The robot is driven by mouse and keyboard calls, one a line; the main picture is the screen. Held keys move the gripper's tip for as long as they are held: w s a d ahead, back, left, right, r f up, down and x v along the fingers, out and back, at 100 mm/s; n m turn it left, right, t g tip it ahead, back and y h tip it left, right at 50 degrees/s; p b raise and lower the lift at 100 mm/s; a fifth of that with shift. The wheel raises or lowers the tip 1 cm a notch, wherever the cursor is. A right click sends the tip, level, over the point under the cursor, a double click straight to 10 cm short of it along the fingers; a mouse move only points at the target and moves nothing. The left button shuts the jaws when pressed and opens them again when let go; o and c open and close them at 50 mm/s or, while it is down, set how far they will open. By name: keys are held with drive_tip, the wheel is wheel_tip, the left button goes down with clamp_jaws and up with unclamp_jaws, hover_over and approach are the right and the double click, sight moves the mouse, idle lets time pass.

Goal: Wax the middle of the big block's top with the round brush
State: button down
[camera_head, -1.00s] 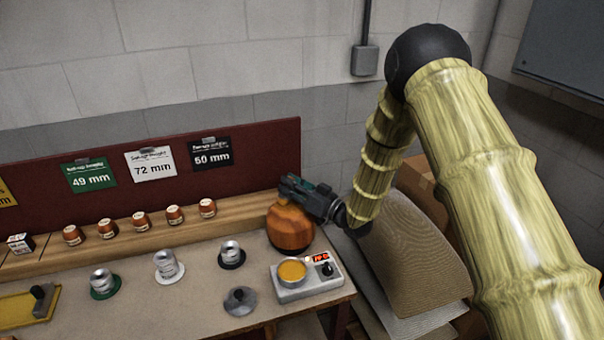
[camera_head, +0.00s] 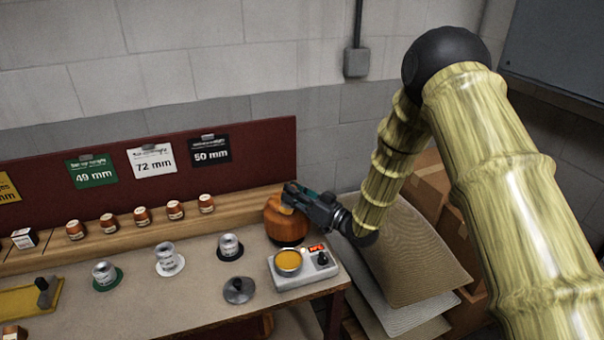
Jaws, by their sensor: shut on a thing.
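The big block (camera_head: 284,230) is a rounded orange-brown wooden form at the right end of the bench. My gripper (camera_head: 292,197) reaches in from the right, at the upper right of the block's top. It is shut on a small tan-orange piece, likely the round brush (camera_head: 287,208), which shows against the block's top. The brush is small and partly hidden by the gripper. I cannot tell whether its bristles touch the wood. An open tin of yellow-orange wax (camera_head: 288,260) sits on a grey heater (camera_head: 306,272) in front of the block.
A metal lid (camera_head: 238,290) lies left of the heater. Three metal spools stand on coloured bases, one on a black base (camera_head: 230,247). Several small jars (camera_head: 142,216) line the wooden ledge. Stacked sheets (camera_head: 415,255) and cardboard boxes lie right of the bench.

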wheel_tip(320, 180, up, 2)
drive_tip(key=shift+a+r, duration=0.1)
drive_tip(key=shift+d+r+p, duration=0.2)
drive_tip(key=shift+r+p, duration=0.55)
drive_tip(key=shift+r, duration=0.15)
drive_tip(key=shift+r+p, duration=0.85)
drive_tip(key=shift+r, duration=1.2)
wheel_tip(320, 180, up, 4)
drive_tip(key=d+n+t+y+b, duration=0.1)
drive_tip(key=d+t+b, duration=0.1)
drive_tip(key=b, duration=0.1)
drive_tip(key=f, duration=0.1)
drive_tip(key=f+b, duration=0.1)
drive_tip(key=f, duration=0.3)
drive_tip(key=shift+w+b, duration=0.35)
drive_tip(key=shift+d, duration=0.15)
